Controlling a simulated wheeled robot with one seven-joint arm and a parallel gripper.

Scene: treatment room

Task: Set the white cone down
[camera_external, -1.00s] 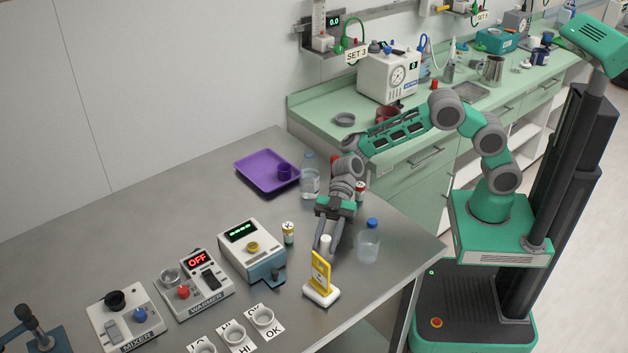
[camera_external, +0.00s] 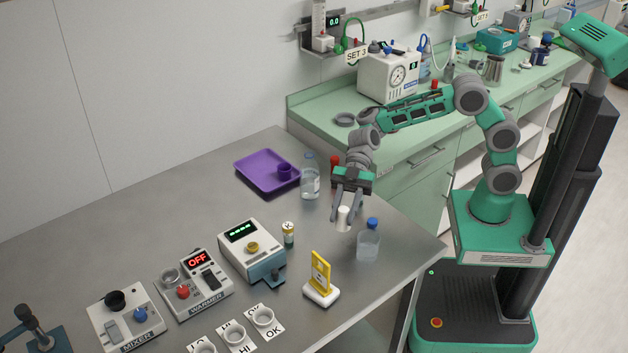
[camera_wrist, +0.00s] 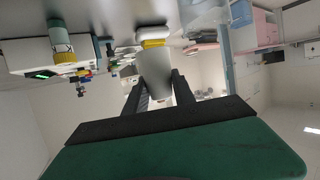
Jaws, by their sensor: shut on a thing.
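The white cone (camera_external: 343,219) is between the two fingers of my gripper (camera_external: 347,212) in the external view. My gripper is shut on it and points down. The cone appears upright and near the steel table (camera_external: 215,195); I cannot tell whether its base touches the top. In the wrist view the pale cone (camera_wrist: 154,75) sits between the dark fingers of my gripper (camera_wrist: 158,88). Part of it is hidden by the fingers.
A clear bottle with a blue cap (camera_external: 368,242) stands close to the right of the cone. A yellow sign on a white base (camera_external: 321,285) is in front. A taller bottle (camera_external: 310,180) and purple tray (camera_external: 262,180) are behind left. A red-topped item (camera_external: 335,170) is behind my gripper.

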